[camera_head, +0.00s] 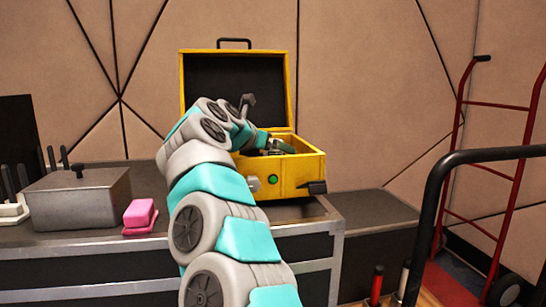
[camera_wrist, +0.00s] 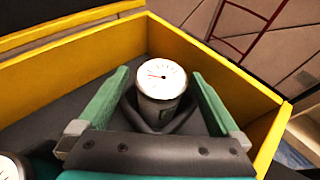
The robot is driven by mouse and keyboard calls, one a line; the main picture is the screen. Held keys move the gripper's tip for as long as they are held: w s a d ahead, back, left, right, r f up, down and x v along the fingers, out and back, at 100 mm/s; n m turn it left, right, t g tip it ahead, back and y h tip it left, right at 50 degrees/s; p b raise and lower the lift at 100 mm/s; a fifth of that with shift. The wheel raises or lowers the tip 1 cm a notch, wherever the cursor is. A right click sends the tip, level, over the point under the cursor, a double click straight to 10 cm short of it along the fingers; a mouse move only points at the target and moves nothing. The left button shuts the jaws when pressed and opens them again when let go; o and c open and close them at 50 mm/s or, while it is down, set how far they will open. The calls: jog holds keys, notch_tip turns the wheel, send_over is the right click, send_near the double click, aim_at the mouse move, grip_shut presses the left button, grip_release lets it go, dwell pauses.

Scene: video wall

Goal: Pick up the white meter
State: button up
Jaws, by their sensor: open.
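The white meter (camera_wrist: 161,78) has a round white dial with a dark scale and a red needle on a grey cylindrical body. In the wrist view it stands inside the yellow toolbox (camera_wrist: 90,55), near its corner. My gripper (camera_wrist: 157,88) is open, its two green fingers on either side of the meter, with visible gaps beside the dial. Whether the fingers touch its lower body is hidden. In the head view my gripper (camera_head: 280,147) reaches into the open yellow toolbox (camera_head: 303,172); the meter cannot be made out there.
A second white dial (camera_wrist: 10,168) is cut off at the wrist view's lower left corner. The toolbox walls are close around my gripper. A red hand truck (camera_head: 500,150) stands at right.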

grip_shut()
dwell(0.8)
